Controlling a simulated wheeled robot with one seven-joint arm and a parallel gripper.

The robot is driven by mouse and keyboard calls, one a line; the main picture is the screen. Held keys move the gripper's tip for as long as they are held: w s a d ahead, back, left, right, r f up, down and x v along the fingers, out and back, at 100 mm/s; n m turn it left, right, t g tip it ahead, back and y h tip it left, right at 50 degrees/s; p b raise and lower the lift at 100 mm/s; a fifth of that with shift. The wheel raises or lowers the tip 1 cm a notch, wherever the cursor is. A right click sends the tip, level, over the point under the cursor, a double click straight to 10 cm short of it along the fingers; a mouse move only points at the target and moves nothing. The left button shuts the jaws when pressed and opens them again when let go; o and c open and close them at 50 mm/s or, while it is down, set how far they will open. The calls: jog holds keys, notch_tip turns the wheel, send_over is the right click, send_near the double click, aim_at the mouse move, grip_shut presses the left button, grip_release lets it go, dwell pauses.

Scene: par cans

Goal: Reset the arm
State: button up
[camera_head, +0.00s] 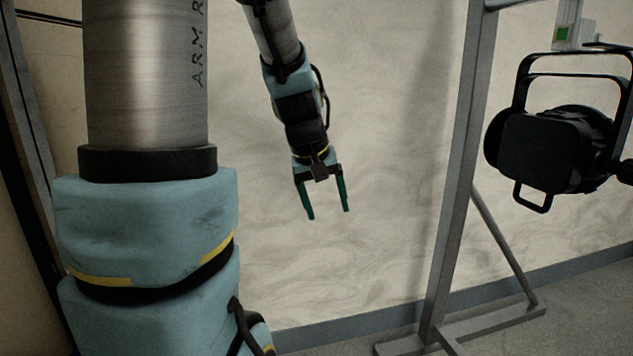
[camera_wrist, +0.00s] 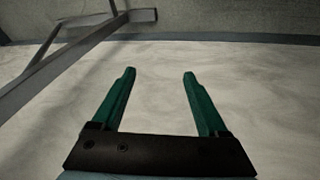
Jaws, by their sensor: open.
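My gripper (camera_head: 328,213) hangs in the middle of the head view, fingers pointing down, in front of the pale wall. Its two green fingers are apart, with nothing between them. In the wrist view, my gripper (camera_wrist: 158,74) also shows open and empty, with the pale wall behind the fingers. A black par can (camera_head: 545,150) hangs at the right of the head view in a black yoke. The gripper is well to the left of it and does not touch it.
A grey metal stand (camera_head: 460,170) rises between my gripper and the par can, with a brace and foot on the floor. The stand's leg also shows at upper left in the wrist view (camera_wrist: 60,70). A pale wall (camera_head: 390,130) stands behind. Grey floor (camera_head: 590,310) lies at lower right.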

jog(key=s+a+f+m+g+y+p, duration=0.1)
jog(key=s+a+f+m+g+y, duration=0.15)
jog(key=s+a+f, duration=0.6)
notch_tip(320, 180, up, 39)
jog(key=p, duration=3.7)
jog(key=shift+s+t, duration=0.4)
jog(key=shift+t, duration=0.05)
jog(key=shift+r+n, duration=0.1)
jog(key=shift+n, duration=0.15)
